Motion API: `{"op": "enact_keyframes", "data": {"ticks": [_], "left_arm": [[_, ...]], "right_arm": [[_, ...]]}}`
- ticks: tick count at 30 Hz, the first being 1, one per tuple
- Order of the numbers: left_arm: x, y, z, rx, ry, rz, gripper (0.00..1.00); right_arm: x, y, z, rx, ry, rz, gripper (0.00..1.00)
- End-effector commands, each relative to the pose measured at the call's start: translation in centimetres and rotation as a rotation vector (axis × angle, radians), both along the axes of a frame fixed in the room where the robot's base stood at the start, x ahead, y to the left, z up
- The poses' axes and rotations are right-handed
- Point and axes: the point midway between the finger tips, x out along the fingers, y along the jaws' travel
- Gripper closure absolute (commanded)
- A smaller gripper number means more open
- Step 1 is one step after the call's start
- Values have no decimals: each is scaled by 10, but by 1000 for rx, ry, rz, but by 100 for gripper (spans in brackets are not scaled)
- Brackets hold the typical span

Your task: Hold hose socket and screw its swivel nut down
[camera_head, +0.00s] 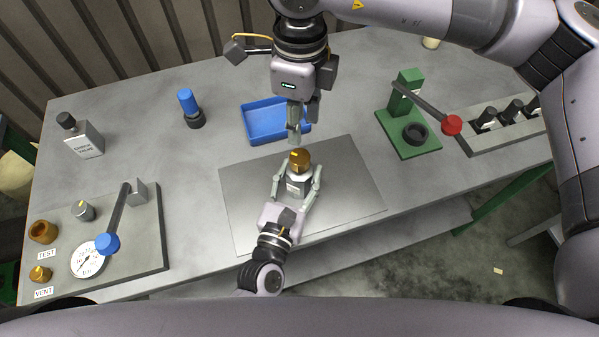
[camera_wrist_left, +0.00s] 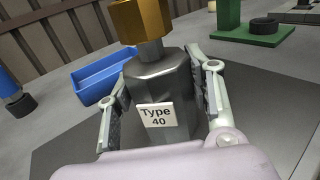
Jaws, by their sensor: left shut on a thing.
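A dark grey metal body (camera_head: 298,187) labelled "Type 40" stands upright on the grey mat. A brass hex nut (camera_head: 300,159) sits on top of it. In the left wrist view, the nut (camera_wrist_left: 141,20) sits on a short grey stem above the body (camera_wrist_left: 160,85). My left gripper (camera_head: 297,178) is shut on the body, one finger on each side. My right gripper (camera_head: 301,122) points down just behind the nut and appears apart from it. Its fingers overlap in the view, so their opening is unclear. I cannot tell which part is the hose socket.
A blue tray (camera_head: 262,138) lies behind the mat (camera_head: 350,205). A green press (camera_head: 410,145) with a red-knobbed lever stands right. A gauge panel (camera_head: 145,255) with a blue-knobbed lever is at front left. A check valve box (camera_head: 84,141) and a blue-topped part (camera_head: 188,101) stand left.

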Motion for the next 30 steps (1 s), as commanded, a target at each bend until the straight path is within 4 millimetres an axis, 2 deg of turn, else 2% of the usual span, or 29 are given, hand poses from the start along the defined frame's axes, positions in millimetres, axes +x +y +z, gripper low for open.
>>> {"op": "enact_keyframes", "data": {"ticks": [8,11,17,23,26,30], "left_arm": [[0,0,0,1,0,0,99],[0,0,0,1,0,0,99],[0,0,0,1,0,0,99],[0,0,0,1,0,0,99],[0,0,0,1,0,0,99],[0,0,0,1,0,0,99]], "right_arm": [[0,0,0,0,0,0,66],[0,0,1,0,0,20,59],[0,0,9,0,-1,243,47],[0,0,15,1,0,451,47],[0,-1,11,-1,1,487,47],[-1,-1,-9,0,3,492,47]]}}
